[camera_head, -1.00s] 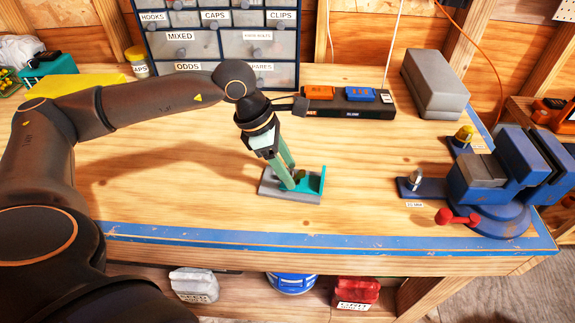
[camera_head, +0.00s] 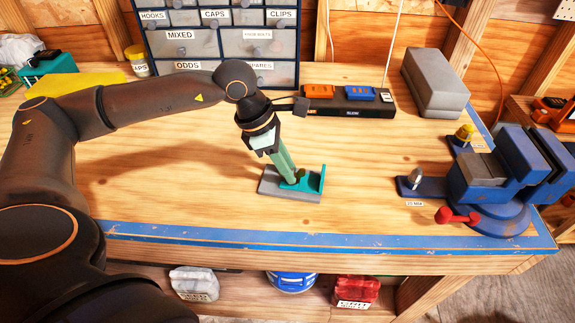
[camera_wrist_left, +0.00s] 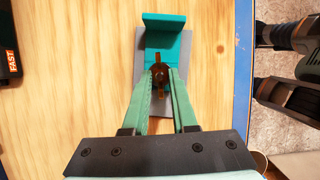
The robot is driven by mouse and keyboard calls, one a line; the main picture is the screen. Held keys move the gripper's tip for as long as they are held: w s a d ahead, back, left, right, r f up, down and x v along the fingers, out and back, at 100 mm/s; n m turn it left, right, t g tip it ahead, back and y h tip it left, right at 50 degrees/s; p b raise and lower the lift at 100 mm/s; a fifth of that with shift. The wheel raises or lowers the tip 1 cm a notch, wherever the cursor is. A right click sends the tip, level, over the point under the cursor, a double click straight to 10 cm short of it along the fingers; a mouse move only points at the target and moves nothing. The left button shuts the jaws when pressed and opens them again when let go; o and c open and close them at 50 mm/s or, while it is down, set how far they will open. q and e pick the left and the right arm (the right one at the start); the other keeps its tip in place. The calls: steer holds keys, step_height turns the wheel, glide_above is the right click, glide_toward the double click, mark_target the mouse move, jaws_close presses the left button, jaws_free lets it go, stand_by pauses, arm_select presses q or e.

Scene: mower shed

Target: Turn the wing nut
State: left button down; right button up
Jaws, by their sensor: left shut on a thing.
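A small brown wing nut (camera_wrist_left: 159,74) sits at the foot of a teal L-shaped bracket (camera_wrist_left: 164,38), which lies on a grey base plate (camera_head: 272,186) on the workbench. My left gripper (camera_head: 291,181) points steeply down at it. In the left wrist view, the green fingers (camera_wrist_left: 160,80) are closed in on both sides of the nut's middle, and its two wings stick out between them, one toward the bracket and one toward the palm. In the head view the fingers hide most of the nut. My right gripper is not in view.
A blue vise (camera_head: 500,180) with a red handle stands at the right of the bench. A black charger strip (camera_head: 345,106), a grey box (camera_head: 435,82) and a drawer cabinet (camera_head: 187,44) stand behind. The bench front is clear.

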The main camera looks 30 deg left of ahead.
arm_select(q)
steer(key=shift+f+n+b, duration=0.2)
steer(key=shift+n+b, duration=0.7)
steer(key=shift+b, duration=0.35)
steer(key=shift+s+d+n+t+y+b, duration=0.1)
steer(key=shift+n+t+y+b, duration=0.35)
steer(key=shift+n+b, duration=0.35)
steer(key=n+y+b, duration=0.1)
steer(key=n+b, duration=0.1)
steer(key=n, duration=0.1)
steer(key=shift+d+r+t, duration=0.1)
steer(key=shift+r+t, duration=0.05)
steer(key=shift+t, duration=0.2)
steer(key=shift+n+b, duration=0.4)
steer(key=shift+b, duration=0.1)
steer(key=shift+s+r, duration=0.1)
steer(key=c, duration=0.7)
jaws_free()
